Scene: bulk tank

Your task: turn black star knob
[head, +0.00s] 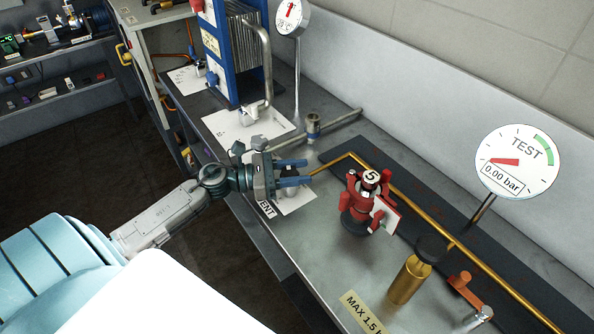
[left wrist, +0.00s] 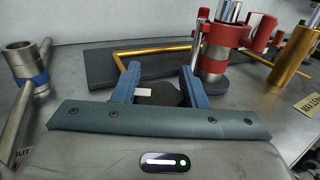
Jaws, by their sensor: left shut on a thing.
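My left gripper (head: 300,172) reaches in from the left over the bench, its blue fingers pointing right. It is closed on a dark knob, the black star knob (left wrist: 168,95), which sits between the two fingers in the left wrist view. The fingers and the gripper body hide much of the knob, so its star shape and turn angle cannot be made out. A small white tag (left wrist: 143,92) shows beside the knob. A thin brass pipe (head: 335,163) runs right from close to the fingertips. My right gripper is not in view.
A red valve body marked 5 (head: 368,190) stands right of the gripper. Beyond it are a brass cylinder with a black top (head: 409,280) and a TEST gauge (head: 516,161) reading 0.00 bar. A blue plate unit (head: 222,50) stands at the back. Bare bench (head: 325,250) lies in front.

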